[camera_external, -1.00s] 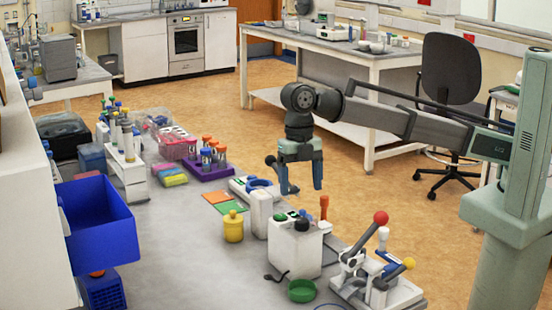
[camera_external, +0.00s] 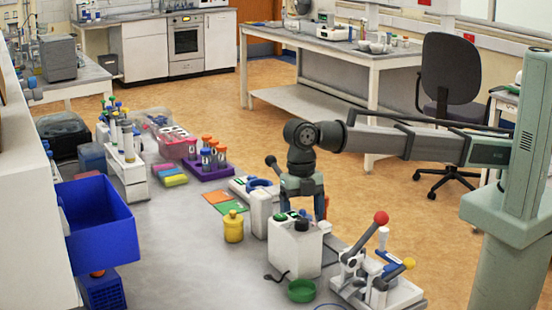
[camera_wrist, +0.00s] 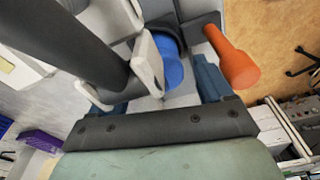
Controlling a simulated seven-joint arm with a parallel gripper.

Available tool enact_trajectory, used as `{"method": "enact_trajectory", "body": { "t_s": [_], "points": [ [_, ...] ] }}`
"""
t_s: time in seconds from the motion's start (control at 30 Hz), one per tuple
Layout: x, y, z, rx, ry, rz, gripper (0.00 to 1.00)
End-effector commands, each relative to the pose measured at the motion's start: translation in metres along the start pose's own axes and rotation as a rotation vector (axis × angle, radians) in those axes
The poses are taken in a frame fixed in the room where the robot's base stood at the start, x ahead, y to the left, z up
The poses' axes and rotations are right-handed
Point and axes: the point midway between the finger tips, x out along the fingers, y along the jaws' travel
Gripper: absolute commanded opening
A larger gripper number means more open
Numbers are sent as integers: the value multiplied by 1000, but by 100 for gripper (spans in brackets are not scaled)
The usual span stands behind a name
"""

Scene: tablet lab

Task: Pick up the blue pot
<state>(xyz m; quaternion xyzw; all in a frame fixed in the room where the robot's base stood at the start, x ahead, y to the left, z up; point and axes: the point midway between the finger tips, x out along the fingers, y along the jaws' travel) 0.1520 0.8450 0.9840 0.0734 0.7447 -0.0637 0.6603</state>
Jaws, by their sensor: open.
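A round blue thing, seemingly the blue pot (camera_wrist: 173,72), shows in the wrist view between my fingers, partly covered by a pale lever fork. In the external view a blue rounded piece (camera_external: 259,183) shows on the white and grey device behind the white box; I cannot tell if it is the same thing. My gripper (camera_external: 302,205) points down behind the white box, which hides its fingertips. In the wrist view my gripper (camera_wrist: 160,88) is open, with a teal finger on each side of the blue thing. I see no grip on it.
A dark lever (camera_wrist: 75,40) crosses close to my left finger in the wrist view. An orange handle (camera_wrist: 236,60) stands beside my right finger. The white box (camera_external: 294,250), a green dish (camera_external: 301,291) and a yellow pot (camera_external: 233,228) are on the grey bench.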

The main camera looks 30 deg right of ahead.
Motion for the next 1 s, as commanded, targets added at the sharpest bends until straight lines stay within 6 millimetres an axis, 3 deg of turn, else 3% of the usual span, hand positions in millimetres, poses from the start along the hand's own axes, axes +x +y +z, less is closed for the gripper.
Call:
{"method": "enact_trajectory", "body": {
  "t_s": [0.07,0.57,0.83,1.0],
  "points": [
    [0,0,0,0,0,0,78],
    [0,0,0,0,0,0,30],
    [-2,0,0,0,0,0,29],
    [-16,1,-2,0,0,1,29]
  ]
}}
